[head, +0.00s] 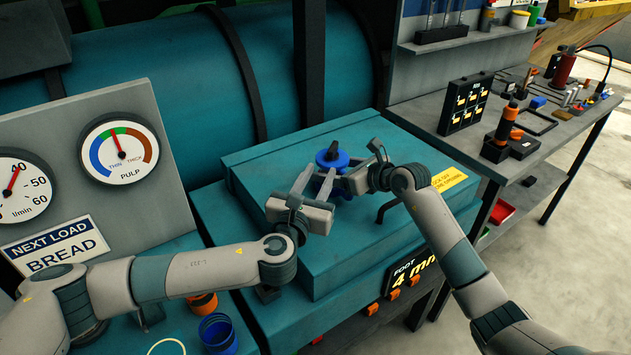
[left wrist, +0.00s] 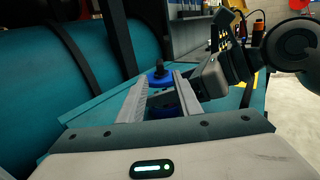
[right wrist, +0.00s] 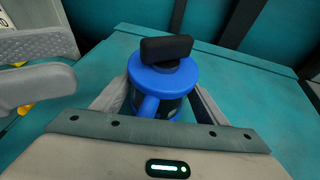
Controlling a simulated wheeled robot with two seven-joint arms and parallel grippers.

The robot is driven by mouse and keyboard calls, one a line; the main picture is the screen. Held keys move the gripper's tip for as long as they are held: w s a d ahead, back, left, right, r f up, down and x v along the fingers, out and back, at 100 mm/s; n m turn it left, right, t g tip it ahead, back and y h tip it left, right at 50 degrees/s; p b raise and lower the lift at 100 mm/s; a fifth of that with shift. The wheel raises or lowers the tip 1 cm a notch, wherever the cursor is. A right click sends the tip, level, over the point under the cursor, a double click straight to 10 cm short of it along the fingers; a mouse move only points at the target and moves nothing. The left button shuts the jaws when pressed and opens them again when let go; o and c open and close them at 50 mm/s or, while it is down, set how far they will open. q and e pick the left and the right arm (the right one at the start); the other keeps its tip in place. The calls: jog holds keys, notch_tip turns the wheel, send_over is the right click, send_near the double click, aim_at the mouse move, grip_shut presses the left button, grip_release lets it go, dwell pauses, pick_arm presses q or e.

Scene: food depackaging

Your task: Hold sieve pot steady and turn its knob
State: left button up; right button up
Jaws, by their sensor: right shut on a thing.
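The sieve pot (head: 333,158) has a blue lid with a black knob (right wrist: 166,48) and a dark body with a blue handle (right wrist: 149,104). It stands upright on the teal box top. My right gripper (right wrist: 158,100) has its fingers on both sides of the pot body, below the lid; it also shows at the pot's right in the head view (head: 343,176). My left gripper (head: 316,175) is open in front of the pot, fingers pointing at it. In the left wrist view the pot (left wrist: 160,78) shows beyond and between the parted fingers (left wrist: 160,88). Any contact there is hidden.
The teal box (head: 360,255) has free room around the pot. A black hooked lever (head: 388,208) stands at its front right. A gauge panel (head: 90,150) rises at the left. A blue cup (head: 217,334) stands at the lower left. A tool bench (head: 545,140) is at the right.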

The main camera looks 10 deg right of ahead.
pick_arm(q)
jog(key=shift+v, duration=1)
jog(key=r+m+g+y, duration=0.1)
jog(key=m, duration=1.1)
jog(key=w+d+r+m+g, duration=0.1)
jog(key=r+m, duration=0.1)
jog(key=m, duration=1)
jog(key=w+r+m+g+y, duration=0.1)
jog(key=r+m, duration=0.1)
jog(key=m, duration=0.9)
jog(key=shift+d+m+g+y, duration=0.2)
jog(key=shift+m+g+y, duration=0.1)
jog(key=shift+m+g, duration=0.1)
